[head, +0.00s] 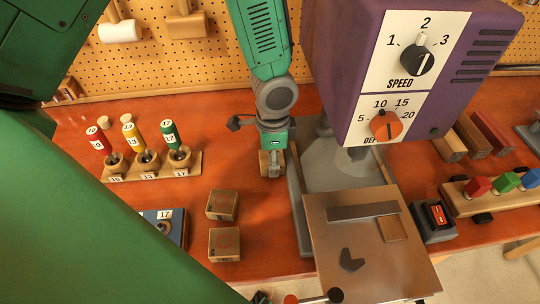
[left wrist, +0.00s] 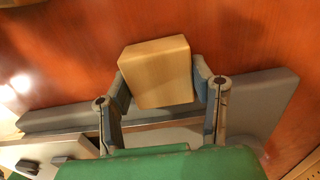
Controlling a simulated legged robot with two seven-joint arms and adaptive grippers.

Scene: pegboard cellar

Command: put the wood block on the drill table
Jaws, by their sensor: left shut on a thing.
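The wood block (left wrist: 157,72) is pale and box-shaped. In the left wrist view it sits between the two fingers of my left gripper (left wrist: 160,88), which is shut on it. In the head view my left gripper (head: 272,165) points down just left of the drill press base, and the block is mostly hidden by it. The drill table (head: 325,270) is a tan plate to the right of the gripper and nearer to me. A grey bar (head: 363,211), a small wooden piece (head: 392,228) and a dark angular mark or slot (head: 350,260) show on it. My right gripper is not in view.
The purple drill head (head: 345,60) overhangs behind the table. Two brown boxes (head: 222,205) (head: 224,244) stand left of it. A rack with bottles (head: 150,166) is farther left. A switch box (head: 436,217) stands right of the table. Red worktop is clear around the gripper.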

